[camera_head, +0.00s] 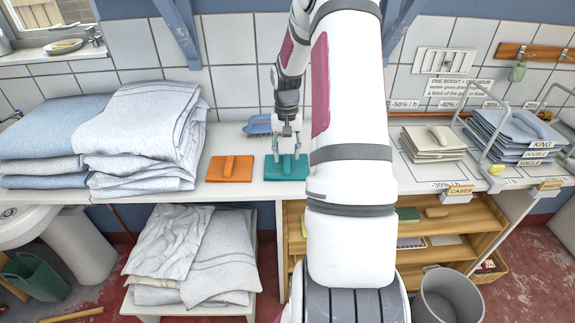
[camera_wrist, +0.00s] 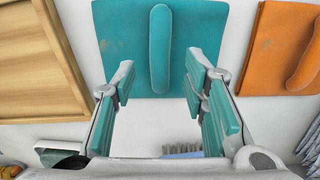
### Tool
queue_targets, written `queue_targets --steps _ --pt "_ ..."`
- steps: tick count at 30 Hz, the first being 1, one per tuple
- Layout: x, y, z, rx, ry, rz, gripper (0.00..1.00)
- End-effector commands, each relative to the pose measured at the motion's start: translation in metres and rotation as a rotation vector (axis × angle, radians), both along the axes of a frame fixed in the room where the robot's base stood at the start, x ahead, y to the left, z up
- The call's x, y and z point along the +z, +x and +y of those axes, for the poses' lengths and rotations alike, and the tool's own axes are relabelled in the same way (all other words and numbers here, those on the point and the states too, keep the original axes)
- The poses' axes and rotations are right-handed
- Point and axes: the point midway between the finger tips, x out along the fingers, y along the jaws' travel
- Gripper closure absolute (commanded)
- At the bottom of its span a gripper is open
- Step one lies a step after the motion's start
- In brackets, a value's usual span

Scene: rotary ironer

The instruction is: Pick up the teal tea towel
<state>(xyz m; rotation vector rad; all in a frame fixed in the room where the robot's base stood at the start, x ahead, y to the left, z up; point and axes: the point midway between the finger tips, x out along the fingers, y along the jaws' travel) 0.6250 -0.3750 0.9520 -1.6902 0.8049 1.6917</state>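The teal tea towel (camera_head: 273,172) lies flat on the white counter, a folded square with a raised teal ridge along its middle. It also fills the upper middle of the wrist view (camera_wrist: 205,25). My gripper (camera_head: 288,150) points down over the towel in the head view. In the wrist view my gripper (camera_wrist: 160,72) is open, its two teal-padded fingers apart, with the ridge between them in the picture. Nothing is held. I cannot tell the exact height of the fingertips above the towel.
An orange towel (camera_head: 230,170) of like shape lies to the left of the teal one. A blue brush (camera_head: 258,124) lies behind. Tall folded linen (camera_head: 145,130) stands farther left. Grey cloths (camera_head: 434,147) and blue cloths (camera_head: 500,132) are stacked right, beyond my arm.

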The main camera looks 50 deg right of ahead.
Motion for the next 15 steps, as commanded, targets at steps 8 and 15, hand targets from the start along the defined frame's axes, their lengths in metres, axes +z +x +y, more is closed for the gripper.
queue_targets --steps 8,15 --pt "-0.021 0.000 0.000 0.000 0.000 -0.003 0.60" --pt "-0.021 0.001 0.000 0.000 0.000 -0.003 0.76"
